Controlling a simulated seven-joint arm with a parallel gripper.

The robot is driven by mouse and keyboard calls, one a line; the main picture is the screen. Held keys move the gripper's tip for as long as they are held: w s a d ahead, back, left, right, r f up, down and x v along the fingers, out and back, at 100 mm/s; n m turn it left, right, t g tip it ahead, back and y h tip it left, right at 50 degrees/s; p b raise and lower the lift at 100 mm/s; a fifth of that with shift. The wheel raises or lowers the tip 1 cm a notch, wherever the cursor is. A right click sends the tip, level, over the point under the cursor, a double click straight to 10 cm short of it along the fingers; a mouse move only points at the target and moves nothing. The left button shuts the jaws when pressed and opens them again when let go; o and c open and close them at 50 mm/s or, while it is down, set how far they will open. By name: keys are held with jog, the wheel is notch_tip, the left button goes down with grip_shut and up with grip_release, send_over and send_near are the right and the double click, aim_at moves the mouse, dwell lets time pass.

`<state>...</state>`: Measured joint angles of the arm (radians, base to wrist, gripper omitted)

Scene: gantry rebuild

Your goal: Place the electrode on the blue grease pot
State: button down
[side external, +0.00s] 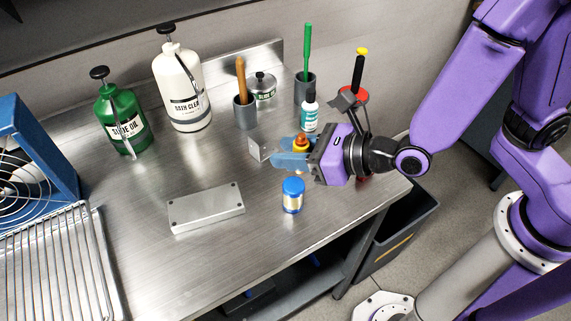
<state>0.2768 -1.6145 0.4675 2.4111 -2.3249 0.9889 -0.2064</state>
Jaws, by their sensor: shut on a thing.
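The piece is apart from the pot.
A small metal bracket (259,149) is just left of my fingertips. A teal-labelled bottle (309,112) and cups with tools stand behind. A grey metal block (206,207) lies left of the pot. The bench front edge is close to the pot's right.

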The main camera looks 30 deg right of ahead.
jog(key=shift+w+a+f, duration=0.3)
jog(key=shift+w+f, duration=0.1)
jog(key=shift+f, duration=1.75)
jog(key=shift+f, duration=0.15)
jog(key=c, duration=0.8)
grip_release()
jog(key=v, duration=1.2)
